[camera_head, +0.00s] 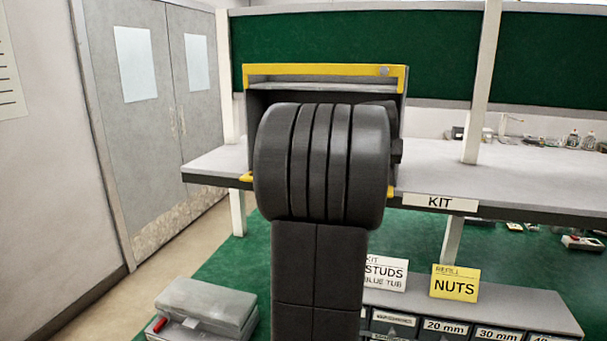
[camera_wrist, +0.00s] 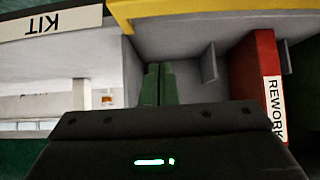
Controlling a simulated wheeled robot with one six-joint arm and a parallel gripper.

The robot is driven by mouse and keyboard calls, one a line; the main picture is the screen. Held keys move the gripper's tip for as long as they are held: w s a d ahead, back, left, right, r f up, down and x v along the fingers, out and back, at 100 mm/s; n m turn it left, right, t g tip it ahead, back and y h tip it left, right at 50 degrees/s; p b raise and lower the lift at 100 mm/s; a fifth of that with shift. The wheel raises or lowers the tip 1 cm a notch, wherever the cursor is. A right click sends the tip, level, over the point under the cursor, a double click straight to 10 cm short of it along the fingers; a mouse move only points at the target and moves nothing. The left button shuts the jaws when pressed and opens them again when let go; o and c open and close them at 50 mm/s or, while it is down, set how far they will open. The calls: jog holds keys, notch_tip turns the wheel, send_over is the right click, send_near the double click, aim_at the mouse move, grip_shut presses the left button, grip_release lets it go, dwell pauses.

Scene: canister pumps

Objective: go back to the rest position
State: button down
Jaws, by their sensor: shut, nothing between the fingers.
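My gripper (camera_wrist: 158,86) shows in the wrist view as two green fingers side by side with no gap between them. It is shut and empty. It points into a grey compartment with a yellow edge (camera_wrist: 205,8). In the head view my own dark arm covers the middle of the picture and hides the gripper. Behind the arm stands the yellow-edged grey box (camera_head: 325,70) on the bench. Whether the fingers touch any part of the box I cannot tell.
A red part labelled REWORK (camera_wrist: 245,75) is close on the right of the fingers in the wrist view. The bench (camera_head: 510,172) bears a KIT label (camera_head: 440,202). Below are a drawer unit (camera_head: 520,305) and a grey case (camera_head: 205,302). Grey doors (camera_head: 140,120) stand left.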

jog(key=shift+w+d+r, duration=0.1)
jog(key=shift+w+r, duration=0.25)
jog(key=shift+r, duration=0.3)
jog(key=b+v, duration=0.1)
jog(key=v, duration=0.5)
jog(key=shift+s+r, duration=0.2)
jog(key=shift+s, duration=0.05)
